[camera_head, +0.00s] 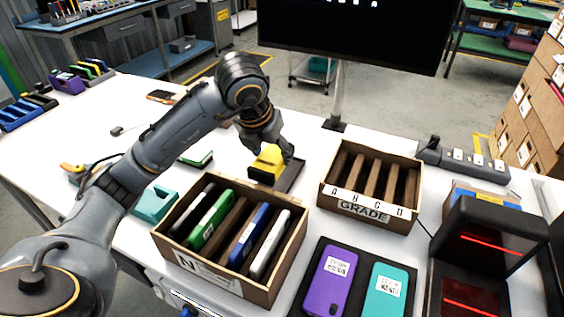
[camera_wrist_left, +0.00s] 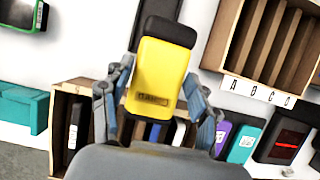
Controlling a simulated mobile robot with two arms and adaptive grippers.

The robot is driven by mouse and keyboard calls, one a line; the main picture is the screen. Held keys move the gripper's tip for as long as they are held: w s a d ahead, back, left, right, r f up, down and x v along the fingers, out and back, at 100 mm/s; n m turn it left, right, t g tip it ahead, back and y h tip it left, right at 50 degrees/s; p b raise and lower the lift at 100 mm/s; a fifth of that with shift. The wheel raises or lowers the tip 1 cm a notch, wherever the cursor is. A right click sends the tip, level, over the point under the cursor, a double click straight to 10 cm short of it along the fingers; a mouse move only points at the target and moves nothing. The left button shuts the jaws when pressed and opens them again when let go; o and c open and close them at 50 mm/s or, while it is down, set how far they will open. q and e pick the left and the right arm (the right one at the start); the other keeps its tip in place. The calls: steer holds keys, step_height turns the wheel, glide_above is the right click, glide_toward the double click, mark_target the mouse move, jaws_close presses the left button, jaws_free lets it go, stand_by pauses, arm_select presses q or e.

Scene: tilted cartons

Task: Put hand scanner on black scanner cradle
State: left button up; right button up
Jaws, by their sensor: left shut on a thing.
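My left gripper (camera_head: 268,146) is shut on the yellow hand scanner (camera_head: 267,160), with one finger on each side of it. In the left wrist view the hand scanner (camera_wrist_left: 158,77) has a yellow body, a label and a black end pointing away from the gripper (camera_wrist_left: 158,98). The black scanner cradle (camera_head: 291,174) appears as a dark, flat piece on the table, just beside and partly behind the scanner. The scanner hides part of it, and I cannot tell whether they touch. My right gripper is not in view.
A carton of phones (camera_head: 283,290) stands in front of the scanner. An empty slotted carton marked GRADE (camera_head: 411,216) stands to the right. A purple phone (camera_head: 334,280) and a teal phone (camera_head: 388,292) lie on a dark tray. A monitor stands behind.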

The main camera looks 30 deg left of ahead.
arm_select(q)
steer(key=w, duration=0.1)
steer(key=w+f, duration=0.1)
steer(key=w, duration=0.1)
steer(key=w+a, duration=0.1)
steer(key=shift+w+a+f+p, duration=0.1)
steer(key=shift+w+f+p, duration=0.1)
steer(key=shift+f+p, duration=0.2)
steer(key=w+f, duration=0.1)
steer(key=f, duration=0.1)
steer(key=w+f, duration=0.2)
steer(key=w+a+f, duration=0.1)
steer(key=f, duration=0.1)
steer(key=shift+w+p, duration=0.15)
steer(key=shift+p, duration=0.2)
step_height(320, 180, down, 2)
steer(key=shift+f+p, duration=0.15)
steer(key=shift+p, duration=0.35)
steer(key=shift+f, duration=0.3)
steer(key=o, duration=1)
steer(key=shift+f, duration=0.1)
